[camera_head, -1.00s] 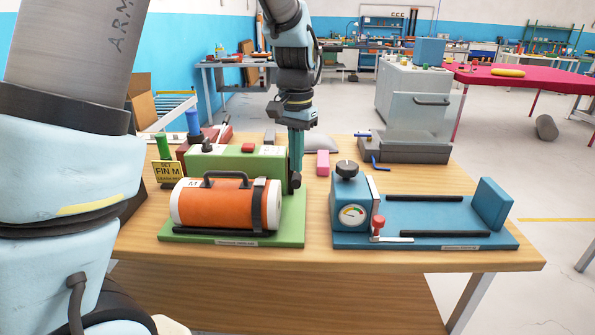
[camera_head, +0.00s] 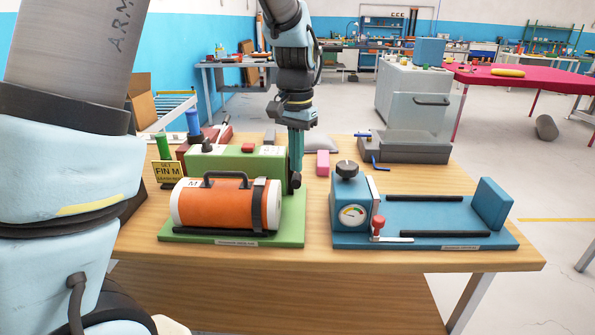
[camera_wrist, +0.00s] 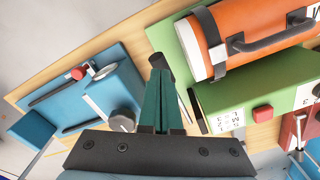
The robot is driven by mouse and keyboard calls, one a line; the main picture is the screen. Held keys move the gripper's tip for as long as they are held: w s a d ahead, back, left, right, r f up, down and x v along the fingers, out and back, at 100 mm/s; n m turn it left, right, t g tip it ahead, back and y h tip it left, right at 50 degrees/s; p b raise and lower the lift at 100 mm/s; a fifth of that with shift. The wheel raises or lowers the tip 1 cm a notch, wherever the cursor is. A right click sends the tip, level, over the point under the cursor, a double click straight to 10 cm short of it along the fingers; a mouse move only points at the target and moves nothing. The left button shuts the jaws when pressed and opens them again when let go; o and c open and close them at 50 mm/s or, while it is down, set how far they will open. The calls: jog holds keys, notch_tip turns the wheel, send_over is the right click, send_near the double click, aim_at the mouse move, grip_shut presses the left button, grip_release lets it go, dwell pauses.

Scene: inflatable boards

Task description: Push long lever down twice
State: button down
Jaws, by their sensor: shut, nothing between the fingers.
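The green station (camera_head: 240,160) stands at the left of the wooden table, with an orange cylinder (camera_head: 222,205) strapped in its front. A long lever with a black grip (camera_head: 295,181) is at the station's right side; its grip also shows in the wrist view (camera_wrist: 156,60). My gripper (camera_head: 296,170) points down right at this grip, with its teal fingers together and nothing between them. In the wrist view the fingertips (camera_wrist: 161,76) overlap the grip's near end; whether they touch it I cannot tell. The lever's lower part is mostly hidden.

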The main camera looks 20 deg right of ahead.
jog(key=shift+f+b, duration=3.3)
jog(key=shift+f, duration=2.3)
jog(key=shift+r, duration=0.1)
notch_tip(320, 180, up, 13)
jog(key=p, duration=1)
jog(key=shift+f+p, duration=0.2)
jog(key=shift+p, duration=0.1)
jog(key=shift+f, duration=0.1)
